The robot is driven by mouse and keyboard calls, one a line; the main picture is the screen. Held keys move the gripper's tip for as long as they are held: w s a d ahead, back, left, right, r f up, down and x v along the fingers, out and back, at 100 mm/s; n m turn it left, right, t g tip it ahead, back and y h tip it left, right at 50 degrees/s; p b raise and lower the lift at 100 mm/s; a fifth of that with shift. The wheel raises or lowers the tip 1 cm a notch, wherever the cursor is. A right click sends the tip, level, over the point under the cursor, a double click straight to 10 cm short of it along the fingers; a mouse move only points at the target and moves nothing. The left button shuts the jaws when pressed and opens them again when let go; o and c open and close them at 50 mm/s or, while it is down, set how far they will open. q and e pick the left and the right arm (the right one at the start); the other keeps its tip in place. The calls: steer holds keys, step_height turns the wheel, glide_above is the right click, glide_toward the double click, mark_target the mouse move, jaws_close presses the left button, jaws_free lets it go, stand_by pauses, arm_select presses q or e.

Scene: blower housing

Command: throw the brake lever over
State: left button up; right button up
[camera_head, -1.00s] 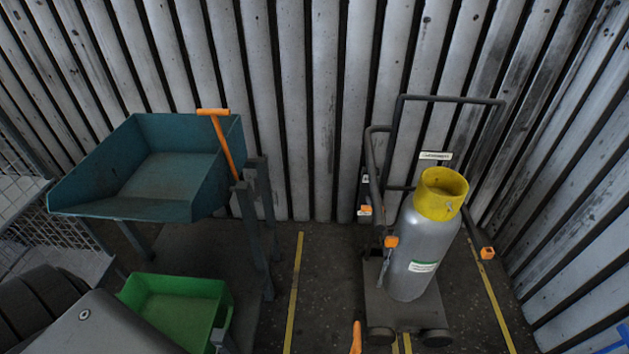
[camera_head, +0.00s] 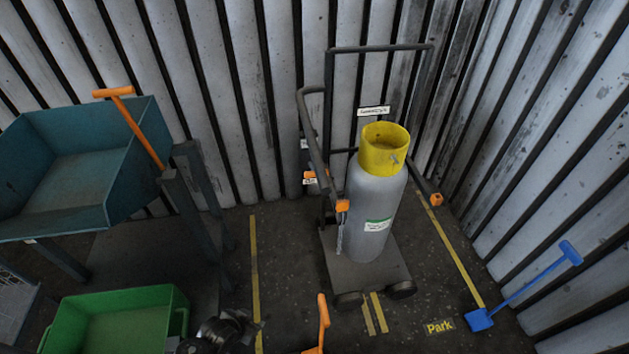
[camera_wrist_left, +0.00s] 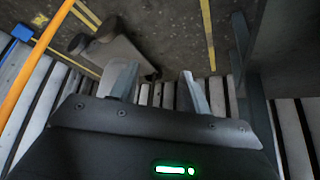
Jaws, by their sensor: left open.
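An orange T-handled lever (camera_head: 140,135) rises from the grey posts (camera_head: 192,185) beside the teal hopper, tilted to the left. A second orange handle (camera_head: 323,325) stands at the bottom edge; its lower part is cut off. The wrist view shows a long orange bar (camera_wrist_left: 35,75) at left, apart from the fingers. No label tells which is the brake lever. My left gripper (camera_head: 220,332) is at the bottom of the head view, below the posts. In the wrist view its fingers (camera_wrist_left: 158,88) are apart with nothing between them. My right gripper is out of view.
The teal hopper (camera_head: 70,180) is at left, a green bin (camera_head: 110,310) below it. A trolley (camera_head: 345,265) carries a grey cylinder (camera_head: 370,215) with a yellow collar. A blue scoop (camera_head: 525,285) leans right. Corrugated walls close off the back and right.

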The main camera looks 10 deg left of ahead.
arm_select(q)
steer(key=w+d+r+m+t+h+b, duration=0.1)
steer(key=w+r+t+b, duration=0.1)
steer(key=w+r, duration=0.55)
steer(key=m+g+h+b, duration=0.2)
steer(key=m+h, duration=1)
steer(key=h, duration=0.2)
glide_toward(313, 173)
steer(key=x, duration=0.7)
steer(key=w+x, duration=0.1)
steer(key=x, duration=0.2)
steer(key=shift+f+p, duration=0.35)
steer(key=shift+p, duration=0.05)
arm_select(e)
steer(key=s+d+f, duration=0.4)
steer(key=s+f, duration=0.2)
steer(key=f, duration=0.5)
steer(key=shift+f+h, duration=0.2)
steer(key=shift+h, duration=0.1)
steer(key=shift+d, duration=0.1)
arm_select(q)
jaws_close()
steer(key=shift+d, duration=0.2)
steer(key=shift+a+f, duration=0.1)
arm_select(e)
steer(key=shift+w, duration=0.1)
